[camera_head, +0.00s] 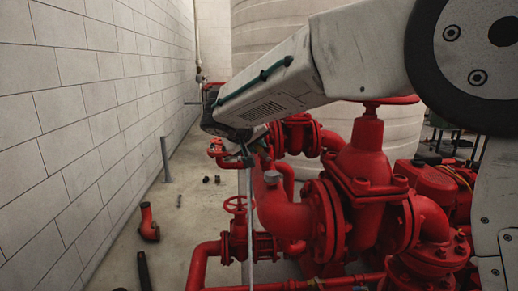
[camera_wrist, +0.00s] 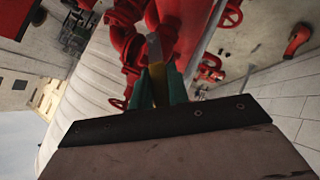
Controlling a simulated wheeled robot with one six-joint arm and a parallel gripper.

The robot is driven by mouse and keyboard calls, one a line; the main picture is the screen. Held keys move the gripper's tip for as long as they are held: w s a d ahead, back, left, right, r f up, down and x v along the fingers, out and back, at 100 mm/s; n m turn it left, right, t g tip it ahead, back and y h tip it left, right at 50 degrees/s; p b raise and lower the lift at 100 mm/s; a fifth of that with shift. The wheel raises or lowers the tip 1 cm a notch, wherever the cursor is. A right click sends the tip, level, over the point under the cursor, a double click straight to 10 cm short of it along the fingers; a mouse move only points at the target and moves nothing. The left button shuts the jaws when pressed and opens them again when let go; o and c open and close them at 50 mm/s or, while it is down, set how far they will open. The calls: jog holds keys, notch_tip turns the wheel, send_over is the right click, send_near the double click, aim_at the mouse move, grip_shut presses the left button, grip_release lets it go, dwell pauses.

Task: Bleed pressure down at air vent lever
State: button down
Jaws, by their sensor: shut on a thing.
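My gripper (camera_head: 247,153) is at the end of my arm, above the red pipework near the middle of the head view. In the wrist view, the two teal fingers of my gripper (camera_wrist: 160,88) are shut on a narrow piece, yellow near the fingers and grey at its far end. This piece looks like the air vent lever (camera_wrist: 157,72). Red pipe fittings lie just beyond it. In the head view my arm and gripper hide the lever, so its angle cannot be told there.
A large red valve body (camera_head: 366,165) and flanged pipes fill the right side below my arm. A red handwheel valve (camera_head: 236,222) stands lower. A pale ribbed tank (camera_head: 270,40) is behind. A red elbow (camera_head: 148,224) lies on the floor by the block wall (camera_head: 80,90).

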jog(key=shift+d+r+m+y, duration=0.2)
jog(key=shift+r+m+y, duration=0.1)
jog(key=shift+y, duration=0.2)
dwell(0.3)
jog(key=c, duration=1.3)
grip_release()
jog(key=shift+c, duration=0.2)
jog(key=shift+d, duration=0.1)
jog(key=shift+s, duration=0.1)
jog(key=v, duration=0.7)
jog(key=shift+r, duration=0.3)
jog(key=shift+s, duration=0.1)
